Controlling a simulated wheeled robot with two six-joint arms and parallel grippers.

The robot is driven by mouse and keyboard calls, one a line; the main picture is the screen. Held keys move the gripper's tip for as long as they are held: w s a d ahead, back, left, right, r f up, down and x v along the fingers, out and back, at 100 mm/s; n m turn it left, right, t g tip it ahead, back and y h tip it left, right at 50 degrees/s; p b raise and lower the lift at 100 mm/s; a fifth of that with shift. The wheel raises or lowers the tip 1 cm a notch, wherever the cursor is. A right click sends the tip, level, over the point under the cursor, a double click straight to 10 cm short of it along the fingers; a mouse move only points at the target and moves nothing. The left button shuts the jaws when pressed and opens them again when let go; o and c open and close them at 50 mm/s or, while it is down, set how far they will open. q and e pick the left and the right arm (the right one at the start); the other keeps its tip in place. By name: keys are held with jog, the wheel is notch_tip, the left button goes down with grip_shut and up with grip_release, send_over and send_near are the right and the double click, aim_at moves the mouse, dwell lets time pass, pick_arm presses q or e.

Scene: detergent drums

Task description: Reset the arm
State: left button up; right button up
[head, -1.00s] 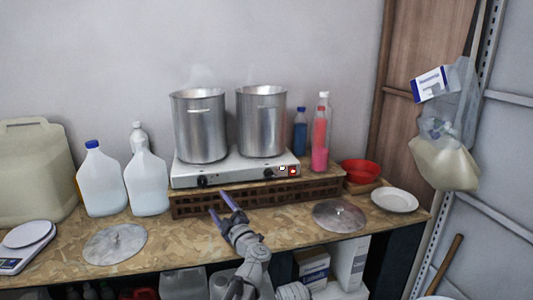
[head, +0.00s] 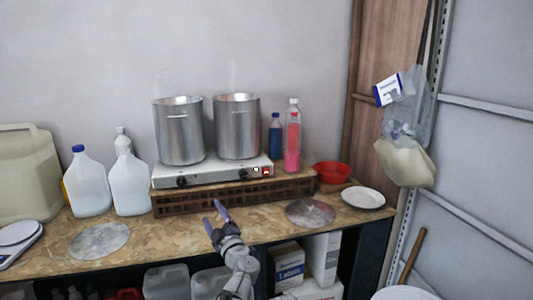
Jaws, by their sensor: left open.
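My left gripper (head: 216,217) is in the head view at the front edge of the wooden bench (head: 160,232). Its two purple fingers are spread apart and nothing is between them. It is in front of the brown slatted stand (head: 232,195) that carries a white hot plate (head: 215,172). Two metal pots (head: 179,132) stand on the hot plate, with faint steam above them. My right gripper is not in view.
Round metal lids lie flat at left (head: 99,241) and right (head: 310,213). White jugs (head: 88,185), a scale (head: 18,240), bottles (head: 292,140), a red bowl (head: 332,172) and a white plate (head: 363,197) stand on the bench. Boxes (head: 288,266) and containers are underneath.

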pick_arm(q)
jog(key=w+d+f+m+t+h, duration=0.1)
jog(key=d+f+m+h, duration=0.2)
jog(key=d+m+h, duration=0.75)
jog(key=s+d+f+m+g+h, duration=0.1)
jog(key=s+f+m+g+h, duration=0.45)
jog(key=f, duration=0.35)
jog(key=s+a+f+m+g+y, duration=0.1)
jog(key=s+a+f+g+y, duration=0.1)
jog(key=s+a+f+g, duration=0.4)
jog(key=s+a+f+g+y, duration=0.2)
jog(key=s+f, duration=0.1)
jog(key=s, duration=0.4)
jog(key=s+a+f+m+g+y, duration=0.1)
jog(key=s+a+f+g, duration=0.35)
jog(key=s, duration=0.25)
jog(key=s+d+r+m+y+p, duration=0.1)
jog(key=s+d+r+p, duration=0.1)
jog(key=d, duration=0.3)
jog(key=s+d+r+m+p, duration=0.2)
jog(key=s+d, duration=0.2)
jog(key=d, duration=0.2)
jog(key=shift+d+y, duration=0.2)
jog(key=shift+y, duration=0.2)
